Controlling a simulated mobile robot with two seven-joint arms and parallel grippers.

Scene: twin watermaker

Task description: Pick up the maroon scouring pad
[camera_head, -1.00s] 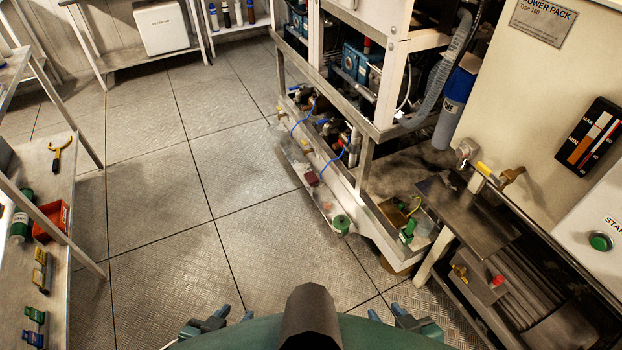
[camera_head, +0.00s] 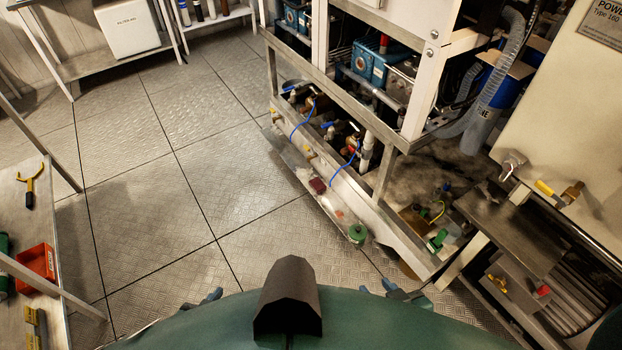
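A small maroon block, which looks like the scouring pad (camera_head: 317,186), lies on the low ledge (camera_head: 335,210) along the foot of the machine frame, near the middle of the head view. A blue hose end is close beside it. My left gripper (camera_head: 208,298) shows only in part at the bottom, left of the pad and well short of it. My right gripper (camera_head: 400,291) shows in part at the bottom right, also apart from the pad. My body hides much of both grippers, so their opening cannot be made out.
A green round item (camera_head: 357,234) sits at the near end of the ledge. The machine frame (camera_head: 385,170) rises behind the ledge. A bench with a red bin (camera_head: 37,267) stands at left, and a metal side table (camera_head: 510,235) at right. The floor (camera_head: 240,190) between is clear.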

